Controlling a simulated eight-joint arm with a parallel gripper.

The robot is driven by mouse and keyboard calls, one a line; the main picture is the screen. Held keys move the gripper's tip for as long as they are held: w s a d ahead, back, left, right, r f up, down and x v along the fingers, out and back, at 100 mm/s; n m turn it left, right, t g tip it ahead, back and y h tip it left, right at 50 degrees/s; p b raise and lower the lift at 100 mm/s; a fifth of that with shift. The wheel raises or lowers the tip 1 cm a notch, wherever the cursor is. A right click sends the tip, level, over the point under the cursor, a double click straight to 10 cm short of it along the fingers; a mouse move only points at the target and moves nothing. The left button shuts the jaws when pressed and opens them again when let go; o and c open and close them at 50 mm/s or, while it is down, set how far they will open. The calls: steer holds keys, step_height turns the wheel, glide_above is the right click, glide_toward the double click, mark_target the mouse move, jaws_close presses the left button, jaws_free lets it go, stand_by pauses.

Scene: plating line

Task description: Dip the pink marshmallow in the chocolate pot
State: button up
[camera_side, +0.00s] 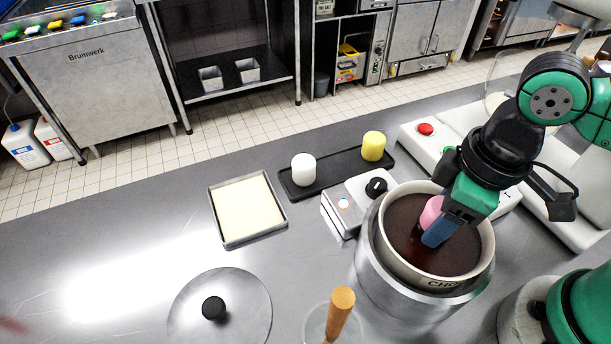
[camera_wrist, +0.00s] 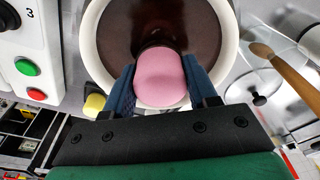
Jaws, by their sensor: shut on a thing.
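The pink marshmallow (camera_side: 431,212) is held between the blue fingers of my gripper (camera_side: 437,230), inside the rim of the chocolate pot (camera_side: 386,247). In the wrist view, my gripper (camera_wrist: 162,92) is shut on the marshmallow (camera_wrist: 161,78), with one finger on each side. The pot's pale rim (camera_wrist: 93,45) surrounds dark brown chocolate (camera_wrist: 195,22). The marshmallow's visible top is clean pink. Its lower end is hidden, and a dark ring shows in the chocolate beside it, so I cannot tell how deep it sits.
A white marshmallow (camera_side: 303,169) and a yellow one (camera_side: 373,146) stand on a black tray (camera_side: 335,181). A pale-lined square tray (camera_side: 247,209) lies to the left. A lid with a black knob (camera_side: 213,308) and a wooden handle (camera_side: 340,312) are in front. A white control box (camera_wrist: 30,50) stands beside the pot.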

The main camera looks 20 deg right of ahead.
steer(key=shift+r, duration=1.2)
stand_by(0.5)
steer(key=shift+r, duration=2.5)
